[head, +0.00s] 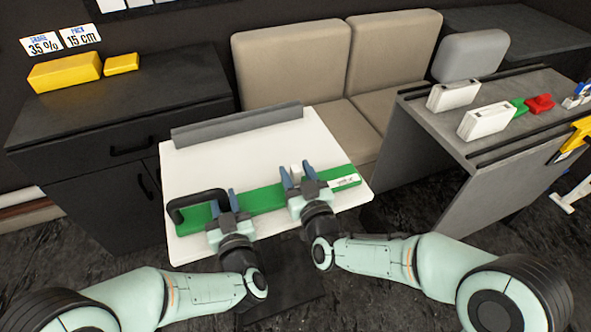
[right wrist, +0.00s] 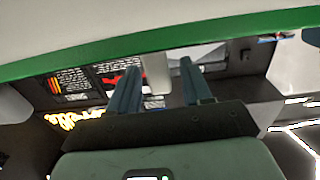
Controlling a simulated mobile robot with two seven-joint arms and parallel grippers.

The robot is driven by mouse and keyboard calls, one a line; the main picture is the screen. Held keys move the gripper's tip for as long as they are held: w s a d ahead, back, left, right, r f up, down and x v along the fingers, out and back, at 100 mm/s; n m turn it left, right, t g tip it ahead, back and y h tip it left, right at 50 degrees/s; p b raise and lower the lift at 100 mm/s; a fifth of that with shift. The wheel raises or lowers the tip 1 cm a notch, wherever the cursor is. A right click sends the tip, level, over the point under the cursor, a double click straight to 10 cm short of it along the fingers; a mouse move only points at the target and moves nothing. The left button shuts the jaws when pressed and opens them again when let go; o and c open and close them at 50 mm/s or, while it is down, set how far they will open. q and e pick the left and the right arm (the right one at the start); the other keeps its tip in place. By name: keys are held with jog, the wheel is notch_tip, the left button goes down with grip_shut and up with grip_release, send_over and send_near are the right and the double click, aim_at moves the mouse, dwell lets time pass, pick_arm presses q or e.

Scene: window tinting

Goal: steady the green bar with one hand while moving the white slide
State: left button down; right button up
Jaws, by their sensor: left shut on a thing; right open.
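The green bar (head: 262,198) lies across the white board, with a black handle (head: 188,199) at its left end and a white label at its right end. My left gripper (head: 223,200) is shut on the bar at the right end of that handle; its fingers partly hide the contact. The small white slide (head: 296,172) stands at the bar, right of its middle. My right gripper (head: 297,176) is open, with one finger on each side of the slide. The right wrist view shows the slide (right wrist: 158,72) between the two fingers, with the green bar (right wrist: 100,56) above.
The white board (head: 215,155) has a grey strip (head: 238,123) along its back edge. A beige seat (head: 295,65) is behind. A grey table (head: 480,130) at right holds white boxes and a red item. Yellow blocks (head: 65,72) lie on the dark cabinet at left.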

pick_arm(q)
jog(key=shift+r, duration=0.1)
pick_arm(e)
jog(key=shift+w+a, duration=0.15)
jog(key=shift+w, duration=0.3)
jog(key=shift+c, duration=0.3)
grip_shut()
pick_arm(q)
jog(key=shift+a, duration=0.1)
pick_arm(e)
jog(key=w+d, duration=0.1)
jog(key=d, duration=0.3)
jog(key=w+d, duration=0.1)
jog(key=d, duration=0.3)
jog(key=w+d, duration=0.1)
jog(key=d, duration=0.3)
jog(key=shift+o, duration=0.3)
grip_release()
jog(key=shift+a, duration=0.1)
